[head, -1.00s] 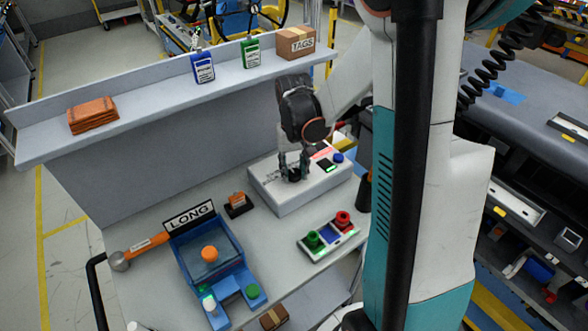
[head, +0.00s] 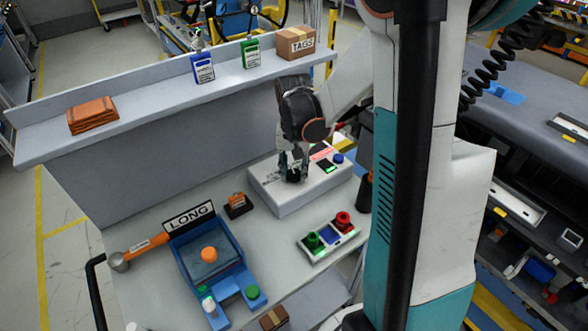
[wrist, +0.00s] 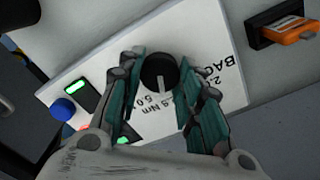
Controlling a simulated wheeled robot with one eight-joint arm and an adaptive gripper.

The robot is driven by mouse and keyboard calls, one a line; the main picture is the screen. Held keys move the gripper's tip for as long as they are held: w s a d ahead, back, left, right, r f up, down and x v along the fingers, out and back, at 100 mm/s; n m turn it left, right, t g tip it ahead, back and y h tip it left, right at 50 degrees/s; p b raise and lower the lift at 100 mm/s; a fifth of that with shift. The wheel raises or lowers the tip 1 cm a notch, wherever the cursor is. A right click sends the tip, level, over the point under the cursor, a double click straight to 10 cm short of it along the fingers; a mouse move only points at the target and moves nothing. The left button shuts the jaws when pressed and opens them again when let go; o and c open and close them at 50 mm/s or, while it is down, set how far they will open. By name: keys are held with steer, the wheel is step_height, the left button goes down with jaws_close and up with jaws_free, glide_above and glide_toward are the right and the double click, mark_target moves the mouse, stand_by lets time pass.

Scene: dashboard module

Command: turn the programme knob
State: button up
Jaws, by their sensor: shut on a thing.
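The programme knob (wrist: 160,75) is a round black dial with a pale pointer line, on top of a white control box (head: 305,193). In the wrist view it lies between the two teal-padded fingers of my gripper (wrist: 160,90). The pointer line runs toward the bottom of that view. In the head view my gripper (head: 293,172) points down over the box and the fingers are closed around the knob (head: 294,177), which they partly hide. Printed labels on the box top (wrist: 200,45) are partly covered by the fingers.
A blue button (head: 338,158) and lit green indicators sit on the box beside the knob. A small panel (head: 328,236) with green and red knobs is in front. A blue tray fixture (head: 240,262) and an orange-handled hammer (head: 140,248) are left. A shelf (head: 130,110) runs behind.

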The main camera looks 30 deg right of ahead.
mark_target(294, 173)
steer(key=o, duration=1.1)
step_height(294, 173, up, 12)
steer(key=shift+f, duration=0.1)
